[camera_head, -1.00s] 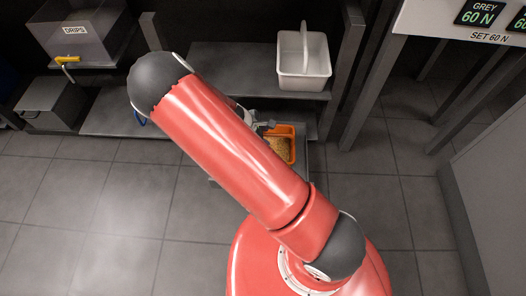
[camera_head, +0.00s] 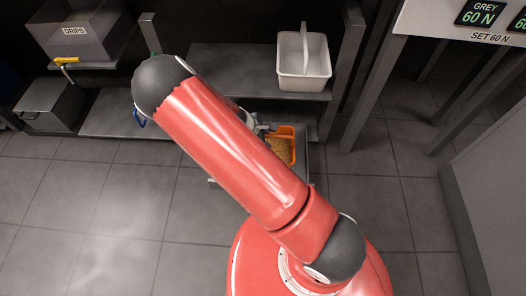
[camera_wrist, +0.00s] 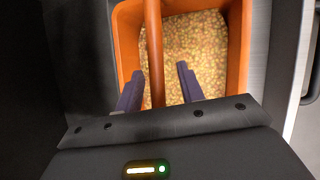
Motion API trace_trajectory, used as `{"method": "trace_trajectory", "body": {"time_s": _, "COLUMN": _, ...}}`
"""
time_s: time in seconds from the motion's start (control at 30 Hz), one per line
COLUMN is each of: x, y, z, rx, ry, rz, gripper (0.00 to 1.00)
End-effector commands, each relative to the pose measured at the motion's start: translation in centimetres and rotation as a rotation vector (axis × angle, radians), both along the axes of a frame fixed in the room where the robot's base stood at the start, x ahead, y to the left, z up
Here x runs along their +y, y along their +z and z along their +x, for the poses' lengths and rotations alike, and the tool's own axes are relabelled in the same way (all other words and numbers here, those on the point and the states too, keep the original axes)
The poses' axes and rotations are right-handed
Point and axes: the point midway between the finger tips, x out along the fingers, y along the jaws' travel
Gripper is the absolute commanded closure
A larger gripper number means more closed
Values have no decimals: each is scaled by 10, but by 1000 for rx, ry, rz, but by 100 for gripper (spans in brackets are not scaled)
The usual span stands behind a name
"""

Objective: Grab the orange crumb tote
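The orange crumb tote (camera_head: 293,146) is on a low grey surface just right of my arm in the head view, partly hidden by the arm. In the wrist view, the tote (camera_wrist: 236,48) fills the upper middle and holds golden crumbs. Its orange handle (camera_wrist: 154,50) runs down the picture over the crumbs. My gripper (camera_wrist: 158,82) is open, with one dark finger on each side of the handle. Gaps show between the handle and both fingers, wider on the right. In the head view my gripper (camera_head: 262,129) is mostly hidden beside the tote.
A white handled tote (camera_head: 304,70) stands on the grey shelf (camera_head: 235,70) above and behind the orange one. A grey bin labelled DRIPS (camera_head: 75,45) and a dark metal box (camera_head: 50,108) are at the left. A shelf post (camera_head: 352,60) rises at the right. The tiled floor in front is clear.

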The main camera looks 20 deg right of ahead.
Motion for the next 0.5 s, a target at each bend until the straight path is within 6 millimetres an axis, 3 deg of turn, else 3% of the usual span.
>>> {"method": "trace_trajectory", "body": {"time_s": 0.1, "x": 0, "y": 0, "z": 0, "rx": 0, "ry": 0, "rz": 0, "gripper": 64}}
{"method": "trace_trajectory", "body": {"time_s": 0.37, "x": 0, "y": 0, "z": 0, "rx": 1, "ry": 1, "rz": 0, "gripper": 98}}
{"method": "trace_trajectory", "body": {"time_s": 0.5, "x": 0, "y": 0, "z": 0, "rx": 1, "ry": 1, "rz": 0, "gripper": 100}}
